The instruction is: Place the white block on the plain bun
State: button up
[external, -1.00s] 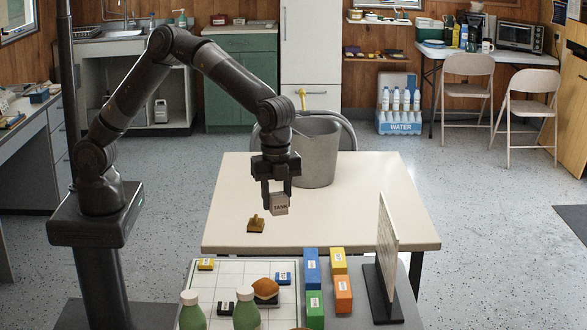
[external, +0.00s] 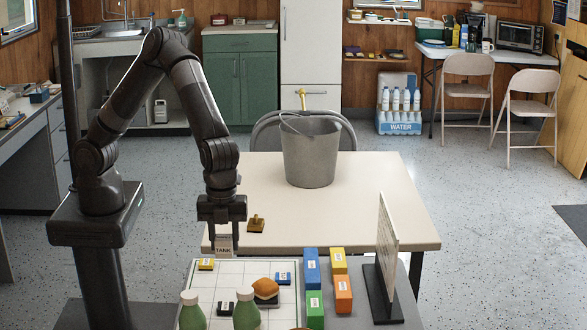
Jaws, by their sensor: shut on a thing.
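A pale block with a "TANK" label (external: 224,247) is held between the fingers of my gripper (external: 224,237). It hangs near the far left edge of the white gridded board (external: 238,268), and I cannot tell its exact height. An orange-brown bun-like thing (external: 265,285) is on the board, to the right of and nearer than my gripper, with a dark part beneath it. A brown thing is cut off at the bottom edge of the picture, so I cannot tell whether it is another bun.
Yellow (external: 206,264), blue (external: 283,279) and black (external: 226,308) labelled blocks share the board with two green bottles (external: 247,312). Several coloured blocks (external: 311,268) and an upright panel (external: 388,245) stand to the right.

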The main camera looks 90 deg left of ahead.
send_over(265, 278)
notch_tip(265, 278, down, 6)
jog(key=shift+f, duration=0.1)
jog(key=shift+d+f, duration=0.1)
jog(key=shift+f, duration=1.75)
jog(key=shift+f, duration=0.15)
jog(key=o, duration=1)
